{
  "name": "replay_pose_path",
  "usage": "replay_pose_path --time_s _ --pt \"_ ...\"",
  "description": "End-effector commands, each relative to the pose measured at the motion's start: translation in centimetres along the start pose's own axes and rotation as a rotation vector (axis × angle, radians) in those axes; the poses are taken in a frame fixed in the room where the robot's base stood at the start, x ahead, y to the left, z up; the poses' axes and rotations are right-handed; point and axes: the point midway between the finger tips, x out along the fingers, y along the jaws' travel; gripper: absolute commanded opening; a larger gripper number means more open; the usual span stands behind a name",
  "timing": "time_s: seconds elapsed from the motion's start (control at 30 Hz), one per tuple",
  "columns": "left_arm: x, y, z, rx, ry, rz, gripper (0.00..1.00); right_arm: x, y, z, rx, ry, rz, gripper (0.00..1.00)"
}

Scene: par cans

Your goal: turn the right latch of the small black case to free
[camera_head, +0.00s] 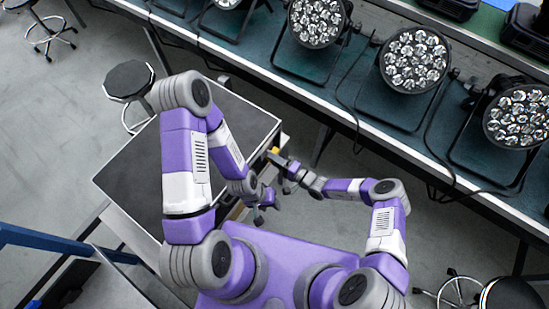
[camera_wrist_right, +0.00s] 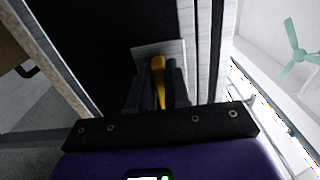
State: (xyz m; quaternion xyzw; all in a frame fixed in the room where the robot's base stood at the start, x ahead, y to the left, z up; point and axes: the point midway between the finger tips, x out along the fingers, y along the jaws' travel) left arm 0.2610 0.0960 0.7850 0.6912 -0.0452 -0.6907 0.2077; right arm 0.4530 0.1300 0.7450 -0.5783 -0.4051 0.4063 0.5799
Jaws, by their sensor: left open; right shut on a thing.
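The black case (camera_head: 132,178) has a dark panel and pale metal edges, and lies left of and behind my arms in the head view. In the right wrist view its dark face (camera_wrist_right: 90,40) fills the upper middle. A yellow latch (camera_wrist_right: 158,70) sits in front of a pale metal plate (camera_wrist_right: 177,48) on that face. My right gripper (camera_head: 275,158) is at the case's right side, and its fingers (camera_wrist_right: 158,88) are shut on the yellow latch. My left gripper (camera_head: 266,210) is open and empty, lower, near the case's front right corner. My left arm covers part of the case.
A long bench (camera_head: 270,75) with several par cans (camera_head: 415,58) and loose cables runs along the back and right. A black stool (camera_head: 130,78) stands behind the case. A blue rail (camera_head: 50,240) is at the lower left.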

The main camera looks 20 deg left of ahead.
Motion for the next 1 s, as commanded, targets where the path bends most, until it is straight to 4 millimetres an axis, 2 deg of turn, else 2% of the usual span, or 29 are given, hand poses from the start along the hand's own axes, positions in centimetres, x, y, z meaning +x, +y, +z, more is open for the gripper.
replay_pose_path --time_s 0.5,0.53,0.67,0.7,1.0 --pt "-0.09 0.03 0.01 0.0 0.0 0.0 0.43 0.19 -0.22 -0.03 -0.022 0.0 -0.006 0.0" --pt "-0.09 0.03 0.01 0.0 0.0 0.0 0.43 0.19 -0.22 -0.03 -0.022 0.0 -0.006 0.2" --pt "-0.09 0.03 0.01 0.0 0.0 0.0 0.43 0.16 -0.16 -0.01 -0.021 0.0 -0.005 0.4" --pt "-0.09 0.03 0.0 0.0 0.0 0.0 0.43 0.15 -0.14 0.0 -0.02 0.0 -0.004 0.43" --pt "-0.13 0.05 0.01 0.0 0.0 0.0 0.43 -0.26 -0.05 -0.05 -0.018 0.001 -0.002 0.43"
